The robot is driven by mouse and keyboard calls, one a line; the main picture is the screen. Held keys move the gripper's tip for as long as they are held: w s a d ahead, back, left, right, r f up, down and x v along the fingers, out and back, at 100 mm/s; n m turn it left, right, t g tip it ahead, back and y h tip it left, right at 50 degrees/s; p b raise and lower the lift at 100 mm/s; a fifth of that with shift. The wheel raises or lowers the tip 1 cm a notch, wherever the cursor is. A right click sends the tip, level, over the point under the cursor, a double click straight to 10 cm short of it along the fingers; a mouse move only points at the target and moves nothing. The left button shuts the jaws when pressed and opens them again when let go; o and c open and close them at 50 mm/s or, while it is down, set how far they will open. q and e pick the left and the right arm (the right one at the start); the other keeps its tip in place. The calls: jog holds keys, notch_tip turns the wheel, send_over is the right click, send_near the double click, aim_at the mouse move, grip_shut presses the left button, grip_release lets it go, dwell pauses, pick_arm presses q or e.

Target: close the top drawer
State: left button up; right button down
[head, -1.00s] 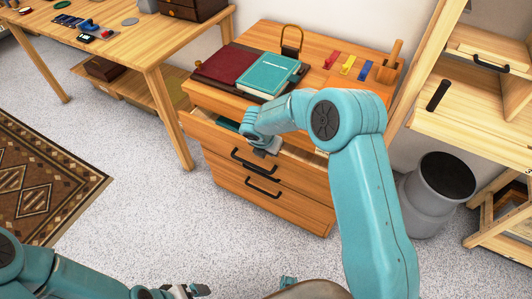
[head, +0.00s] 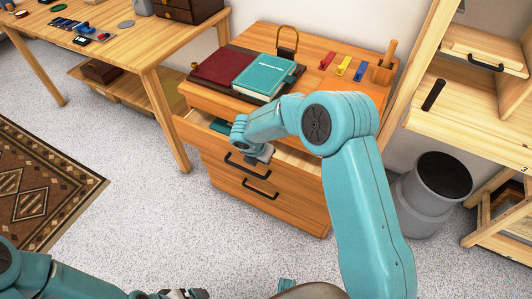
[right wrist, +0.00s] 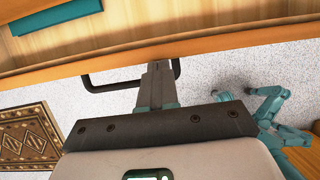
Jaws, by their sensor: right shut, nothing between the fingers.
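The top drawer (head: 190,131) of the wooden cabinet is open, with a teal object (head: 222,127) inside. In the right wrist view, the drawer front (right wrist: 215,52) crosses the picture, and its black handle (right wrist: 108,88) stands below it. In the head view, the right gripper (head: 261,154) is at the drawer's front. My left gripper (head: 185,294) is at the bottom edge, partly cut off; its jaw opening is unclear.
On the cabinet top (head: 320,100) lie a red book (head: 218,68), a teal book (head: 264,75) and small coloured items. A grey bin (head: 440,185) stands right of the cabinet, a table (head: 130,45) left. The floor in front is clear.

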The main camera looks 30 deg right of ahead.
jog(key=p+v, duration=0.2)
jog(key=v, duration=0.8)
jog(key=m+h+b, duration=0.3)
jog(key=b, duration=0.1)
send_near(293, 173)
notch_tip(293, 173, up, 2)
jog(key=s+a, duration=0.1)
jog(key=a, duration=0.2)
jog(key=s+a+f+n+t+h+b, duration=0.1)
jog(key=s+a+n+t+b, duration=0.2)
jog(key=s+b, duration=0.35)
jog(key=b+x, duration=0.1)
jog(key=x, duration=0.3)
jog(key=w+r+b+x, duration=0.1)
jog(key=b+x, duration=0.1)
jog(key=x, duration=0.2)
jog(key=b+x, duration=0.1)
jog(key=x, duration=0.3)
jog(key=shift+w+d+r+b, duration=0.25)
jog(key=shift+w+d+b, duration=0.1)
jog(key=shift+d+b, duration=0.1)
jog(key=shift+w+d+r, duration=0.1)
jog(key=shift+w+d, duration=0.3)
jog(key=shift+d, duration=0.1)
